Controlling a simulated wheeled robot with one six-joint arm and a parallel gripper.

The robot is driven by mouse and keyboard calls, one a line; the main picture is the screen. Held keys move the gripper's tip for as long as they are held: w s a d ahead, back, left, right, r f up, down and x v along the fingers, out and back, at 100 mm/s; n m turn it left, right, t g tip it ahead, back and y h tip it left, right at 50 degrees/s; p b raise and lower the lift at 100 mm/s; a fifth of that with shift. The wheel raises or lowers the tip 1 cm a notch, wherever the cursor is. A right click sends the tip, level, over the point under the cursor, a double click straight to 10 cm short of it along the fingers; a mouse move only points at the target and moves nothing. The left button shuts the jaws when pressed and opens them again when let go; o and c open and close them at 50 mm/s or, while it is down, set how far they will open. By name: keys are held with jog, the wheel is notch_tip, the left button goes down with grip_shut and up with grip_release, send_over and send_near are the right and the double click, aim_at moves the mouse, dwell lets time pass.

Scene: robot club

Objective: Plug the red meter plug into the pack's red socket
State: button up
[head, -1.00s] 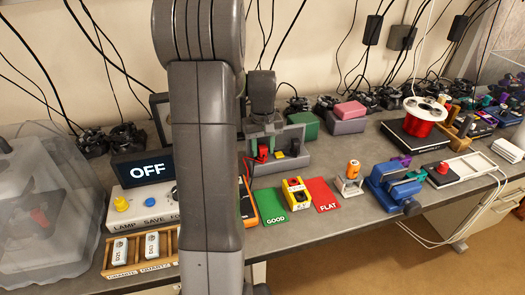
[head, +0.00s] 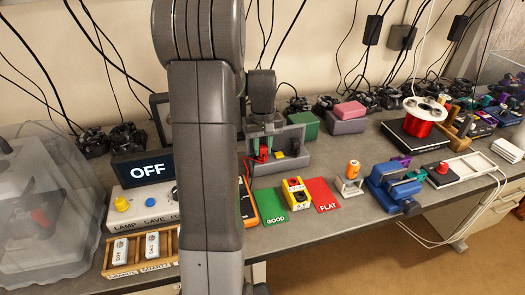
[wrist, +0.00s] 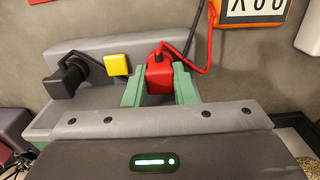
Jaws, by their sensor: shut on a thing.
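My gripper (wrist: 158,88) has green fingers, closed on both sides of the red plug (wrist: 158,74). A red lead runs from the plug towards the orange meter (wrist: 280,18), whose display is partly cut off. In the head view the red plug (head: 262,154) is at the grey holder (head: 293,165), with my gripper (head: 263,148) over it. I cannot tell whether the plug still touches the holder. The yellow pack (head: 297,192), with a red and a dark spot on top, stands in front of the holder, between the green and red mats. My arm hides part of the meter.
A black plug (wrist: 68,80) and a yellow block (wrist: 116,64) sit beside the red plug at the holder. The green GOOD mat (head: 270,200) and red FLAT mat (head: 321,194) flank the pack. A small stand with an orange cell (head: 353,169) and a blue vise (head: 392,187) are further right.

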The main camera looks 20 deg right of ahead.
aim_at(263, 146)
jog(key=shift+r+p, duration=0.75)
jog(key=shift+r, duration=0.35)
jog(key=shift+r+p, duration=1.3)
jog(key=shift+r, duration=0.4)
